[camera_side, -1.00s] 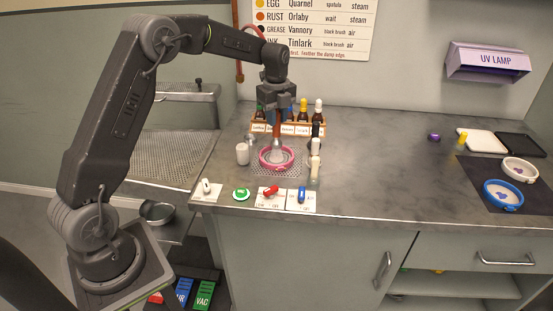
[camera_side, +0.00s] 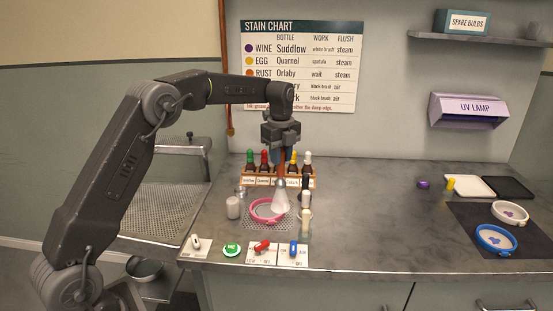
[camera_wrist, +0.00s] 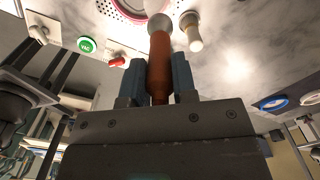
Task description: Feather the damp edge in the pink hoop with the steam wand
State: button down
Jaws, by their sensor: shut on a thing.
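The pink hoop (camera_side: 266,212) lies on a perforated plate (camera_side: 250,222) on the grey counter; part of it also shows in the wrist view (camera_wrist: 128,10). My gripper (camera_side: 281,150) is shut on the orange-brown handle of the steam wand (camera_wrist: 160,65), with a blue jaw on each side. The wand's pale cone-shaped head (camera_side: 281,202) points down at the right side of the hoop, in a puff of white. I cannot tell if the head touches the fabric. The cloth inside the hoop is partly hidden, and its damp edge cannot be made out.
Several bottles stand in a wooden rack (camera_side: 262,181) behind the hoop. Switches and a green button (camera_side: 231,249) line the front. A white hoop (camera_side: 510,212) and a blue hoop (camera_side: 495,238) lie far right.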

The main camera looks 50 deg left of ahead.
aim_at(281, 170)
jog(key=shift+f, duration=2.4)
jog(key=shift+w+a, duration=0.1)
jog(key=shift+w+a, duration=0.25)
jog(key=shift+a, duration=0.3)
jog(key=shift+w+a, duration=0.25)
jog(key=shift+a, duration=0.3)
jog(key=shift+a, duration=0.1)
jog(key=shift+s+a, duration=0.2)
jog(key=shift+a, duration=0.9)
